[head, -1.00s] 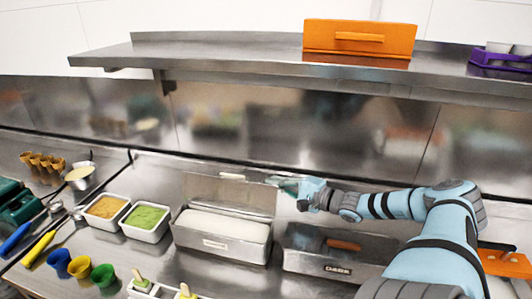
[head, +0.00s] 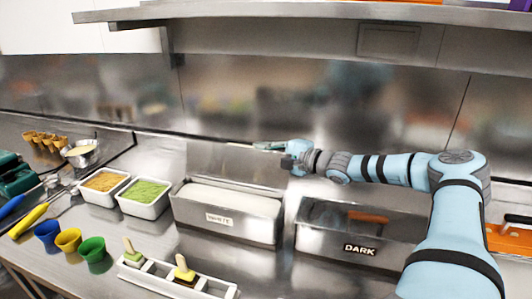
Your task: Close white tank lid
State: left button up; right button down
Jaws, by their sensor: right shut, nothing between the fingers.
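The white tank (head: 222,219) is a steel box labelled WHITE, with pale contents showing inside. Its lid (head: 235,165) stands raised at the back edge, so the tank is open. My right gripper (head: 264,146) is shut and empty. It is at the upper right part of the raised lid, pointing left; whether it touches the lid I cannot tell. My left gripper is not in view.
The dark tank (head: 345,246), labelled DARK, stands just right of the white tank, under my right arm. Two white tubs (head: 147,207) stand to the left. A popsicle holder (head: 160,283) is in front. A steel shelf (head: 270,17) hangs above.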

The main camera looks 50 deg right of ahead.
aim_at(238, 161)
jog(key=shift+s+a+r+n+p, duration=0.15)
jog(key=shift+r+n+p, duration=0.15)
jog(key=shift+p, duration=0.15)
jog(key=shift+r, duration=0.1)
jog(key=s+a+r+n+t+p, duration=0.2)
jog(key=a+n+p, duration=0.3)
jog(key=p, duration=0.4)
jog(key=shift+s+r+n+t+y, duration=0.35)
jog(key=shift+r+n, duration=0.25)
jog(key=shift+n, duration=0.3)
jog(key=shift+w, duration=0.1)
